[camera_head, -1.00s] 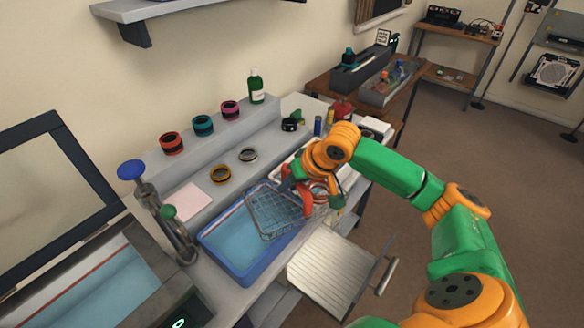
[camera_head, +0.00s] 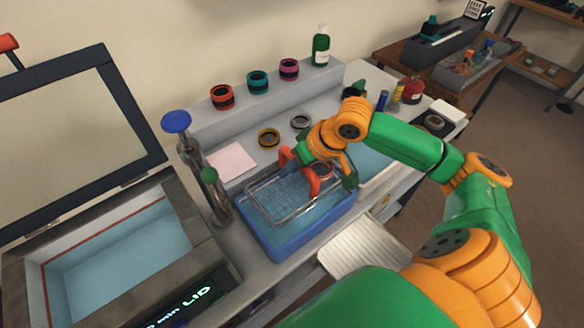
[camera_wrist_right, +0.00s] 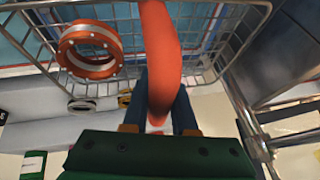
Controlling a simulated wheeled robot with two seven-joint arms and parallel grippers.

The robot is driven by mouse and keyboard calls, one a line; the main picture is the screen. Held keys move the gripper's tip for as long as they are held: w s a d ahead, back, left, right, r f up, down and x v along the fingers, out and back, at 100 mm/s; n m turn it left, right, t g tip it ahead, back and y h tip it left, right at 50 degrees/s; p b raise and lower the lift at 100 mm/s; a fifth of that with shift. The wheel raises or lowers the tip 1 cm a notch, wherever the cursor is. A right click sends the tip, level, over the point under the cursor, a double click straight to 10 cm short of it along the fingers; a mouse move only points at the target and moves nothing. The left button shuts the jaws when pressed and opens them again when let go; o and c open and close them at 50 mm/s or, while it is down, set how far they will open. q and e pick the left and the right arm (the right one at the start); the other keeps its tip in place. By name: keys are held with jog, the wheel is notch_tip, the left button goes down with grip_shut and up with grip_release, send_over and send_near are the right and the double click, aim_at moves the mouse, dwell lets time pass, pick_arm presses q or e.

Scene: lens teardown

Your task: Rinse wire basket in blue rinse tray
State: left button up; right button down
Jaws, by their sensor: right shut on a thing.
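The wire basket (camera_head: 262,212) has a thick orange-red handle (camera_head: 312,184). My right gripper (camera_head: 322,160) is shut on that handle, and the wrist view shows the handle between its two dark fingers (camera_wrist_right: 160,110). The basket is over the blue rinse tray (camera_head: 306,237), with light blue liquid showing through the mesh. I cannot tell whether its bottom is in the liquid. An orange ring with a pale inner band (camera_wrist_right: 90,48) is in the basket in the wrist view. My left gripper is not in view.
An open-lidded bath (camera_head: 185,205) stands at the left. A white tray (camera_head: 383,180) is on the right. Colored rings and a green bottle (camera_head: 321,48) line the back shelf.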

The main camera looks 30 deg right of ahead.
aim_at(289, 180)
notch_tip(289, 180, down, 4)
jog(key=b, duration=0.3)
jog(key=shift+r, duration=0.25)
notch_tip(289, 180, down, 8)
jog(key=b, duration=0.4)
jog(key=shift+r, duration=0.15)
jog(key=shift+r+p, duration=0.6)
jog(key=shift+p, duration=0.45)
jog(key=shift+f, duration=0.1)
jog(key=shift+f, duration=0.55)
